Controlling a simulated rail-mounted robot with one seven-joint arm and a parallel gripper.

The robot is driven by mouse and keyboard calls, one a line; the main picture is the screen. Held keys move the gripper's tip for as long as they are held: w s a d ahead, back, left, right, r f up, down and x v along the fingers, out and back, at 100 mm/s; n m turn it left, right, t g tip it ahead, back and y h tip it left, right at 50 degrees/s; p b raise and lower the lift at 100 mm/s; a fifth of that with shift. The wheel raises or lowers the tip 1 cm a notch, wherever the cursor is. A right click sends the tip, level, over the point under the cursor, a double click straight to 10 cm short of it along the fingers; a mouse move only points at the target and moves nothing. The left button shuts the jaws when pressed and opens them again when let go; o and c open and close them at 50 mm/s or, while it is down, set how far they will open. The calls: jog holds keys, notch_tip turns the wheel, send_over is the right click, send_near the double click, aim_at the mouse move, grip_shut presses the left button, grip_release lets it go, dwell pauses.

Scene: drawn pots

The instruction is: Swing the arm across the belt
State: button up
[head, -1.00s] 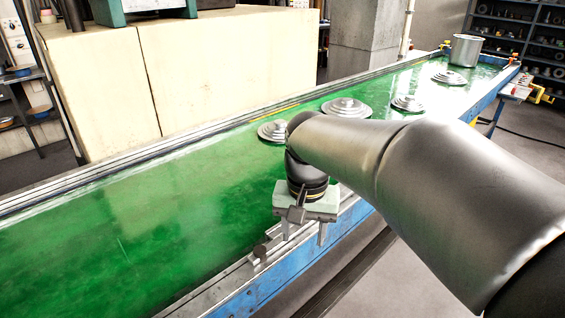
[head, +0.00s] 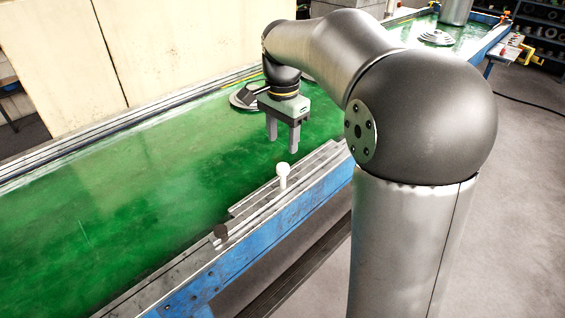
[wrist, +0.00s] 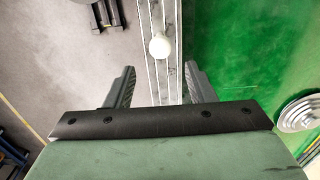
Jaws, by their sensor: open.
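The green belt (head: 130,190) runs from the lower left toward the back right in the head view, and it also fills the right side of the wrist view (wrist: 240,50). My gripper (head: 283,143) is open and empty, fingers pointing down, over the near side of the belt. In the wrist view its two fingers (wrist: 159,72) hang over the metal edge rail. My arm reaches in from the right and hides part of the belt's far stretch.
A white knob (head: 283,174) stands on the near rail (head: 265,200), just below my gripper. A stepped metal lid (head: 242,97) lies behind the gripper, partly hidden. Another lid (head: 436,38) and a metal pot (head: 456,11) stand farther back. The belt's left stretch is clear.

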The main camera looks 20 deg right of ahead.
aim_at(283, 165)
notch_tip(283, 165, down, 8)
jog(key=shift+f, duration=0.1)
jog(key=shift+c, duration=0.3)
grip_shut()
